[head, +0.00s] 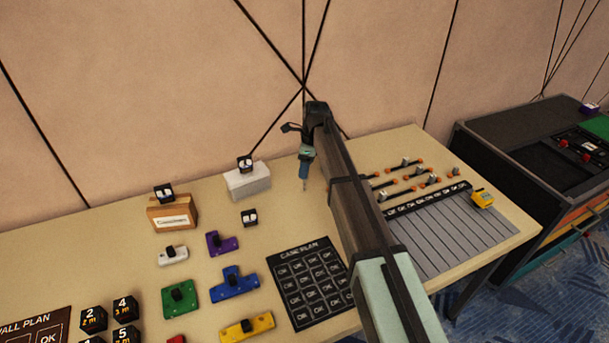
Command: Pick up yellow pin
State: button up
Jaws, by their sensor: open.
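A flat yellow piece (262,324) with a black knob lies at the front of the table, at the bottom edge of the head view. A small yellow block (484,200) with a greyish top sits at the right, by the corner of a lined grey panel. I cannot tell which of the two is the yellow pin. My gripper (304,188) points down above the back of the table, left of my arm. It is open, with nothing seen in it, and is apart from both yellow things. Its fingertips are small and hard to make out.
Blue (235,284), green (180,297), purple (222,244) and white (173,254) knobbed pieces lie left of the black case plan board (309,284). A cardboard box (172,213) and white block (247,181) stand behind. Orange-ended rods (387,183) lie right of my arm.

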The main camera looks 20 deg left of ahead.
jog(key=shift+a+f, duration=0.2)
jog(key=shift+f, duration=2.45)
jog(key=c, duration=1.1)
